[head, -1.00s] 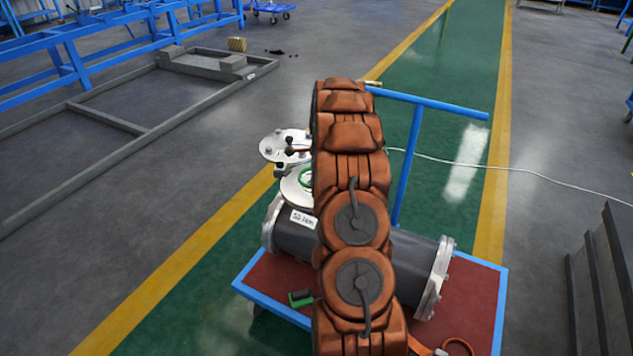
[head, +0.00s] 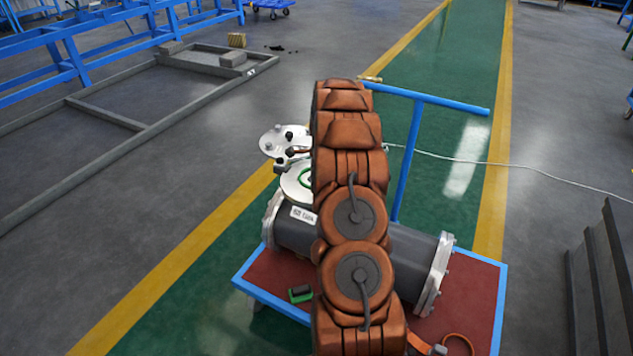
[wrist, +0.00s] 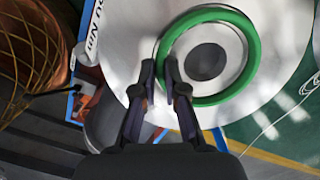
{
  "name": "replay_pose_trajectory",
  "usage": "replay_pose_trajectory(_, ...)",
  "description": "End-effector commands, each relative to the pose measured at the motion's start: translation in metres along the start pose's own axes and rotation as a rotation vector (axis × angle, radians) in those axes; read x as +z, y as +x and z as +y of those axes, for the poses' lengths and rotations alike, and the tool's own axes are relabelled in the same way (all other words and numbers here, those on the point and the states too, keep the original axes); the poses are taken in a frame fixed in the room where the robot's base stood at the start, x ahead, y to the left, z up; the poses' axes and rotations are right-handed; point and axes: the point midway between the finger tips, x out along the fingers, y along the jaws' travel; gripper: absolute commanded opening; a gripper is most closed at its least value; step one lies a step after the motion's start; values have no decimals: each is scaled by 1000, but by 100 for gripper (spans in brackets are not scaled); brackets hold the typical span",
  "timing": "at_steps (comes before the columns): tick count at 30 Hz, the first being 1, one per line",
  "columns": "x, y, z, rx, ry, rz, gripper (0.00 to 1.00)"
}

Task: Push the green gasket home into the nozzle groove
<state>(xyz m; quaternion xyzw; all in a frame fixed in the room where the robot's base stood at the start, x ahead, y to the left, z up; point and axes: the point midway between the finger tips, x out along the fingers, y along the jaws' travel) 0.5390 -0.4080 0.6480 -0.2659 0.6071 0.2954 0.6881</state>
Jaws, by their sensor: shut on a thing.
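The green gasket (wrist: 253,48) is a ring lying over the pale round nozzle face (wrist: 285,75), around its dark central bore (wrist: 205,62). My gripper (wrist: 160,68) is shut on the ring's left side in the wrist view, both dark fingertips at the rim. How deep the ring sits in the groove cannot be told. In the head view a small part of the gasket (head: 305,178) shows on the nozzle (head: 292,187), beside my orange arm, which hides the rest. The nozzle stands on the dark grey flanged shell (head: 410,257).
The shell lies on a red-topped cart (head: 475,300) with a blue frame and a raised blue handle (head: 412,140). A green-and-black item (head: 300,293) lies on the cart. A pale disc with bolts (head: 272,143) is behind the nozzle. A thin white cable (head: 530,172) crosses the floor.

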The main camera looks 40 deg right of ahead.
Motion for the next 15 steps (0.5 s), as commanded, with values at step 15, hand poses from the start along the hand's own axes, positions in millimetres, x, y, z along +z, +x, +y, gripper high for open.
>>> replay_pose_trajectory(15, 0, 2, 0, 2, 0, 0, 40)
